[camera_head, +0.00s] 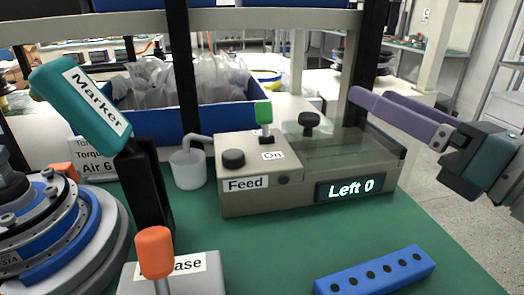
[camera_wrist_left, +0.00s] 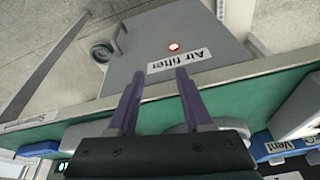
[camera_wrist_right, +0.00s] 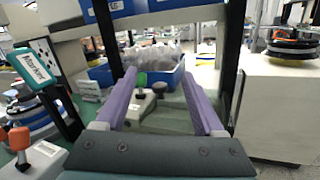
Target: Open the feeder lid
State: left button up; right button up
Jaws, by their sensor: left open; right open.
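The feeder (camera_head: 240,195) is a beige box on the green table, with a "Feed" label, an "On" switch and a display reading "Left 0". Its clear lid (camera_head: 345,148) lies flat over the right part of the box, with a black knob (camera_head: 309,120) on top. The lid looks closed. My right gripper (camera_head: 372,95) is open and empty, above and right of the lid, apart from the knob. In the right wrist view the feeder (camera_wrist_right: 135,107) shows between its fingers. My left gripper (camera_wrist_left: 159,74) is open and empty, out of the head view.
A blue bin (camera_head: 150,125) of clear bags stands behind the feeder. A black post (camera_head: 180,70) and a white cup (camera_head: 188,170) are near its left. A teal marker device (camera_head: 80,105), an orange-handled lever (camera_head: 155,250) and a blue holed block (camera_head: 375,273) stand around the front.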

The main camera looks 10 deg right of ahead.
aim_at(317, 118)
notch_tip(317, 118, down, 6)
jog(key=n+g+b, duration=0.2)
jog(key=n, duration=0.1)
jog(key=shift+y, duration=0.4)
jog(key=x, duration=1)
jog(key=shift+w+a+r+b, duration=0.1)
jog(key=shift+w+r+b, duration=0.1)
jog(key=shift+r+b, duration=0.2)
pick_arm(q)
notch_tip(317, 118, down, 4)
jog(key=shift+f, duration=0.25)
pick_arm(e)
grip_shut()
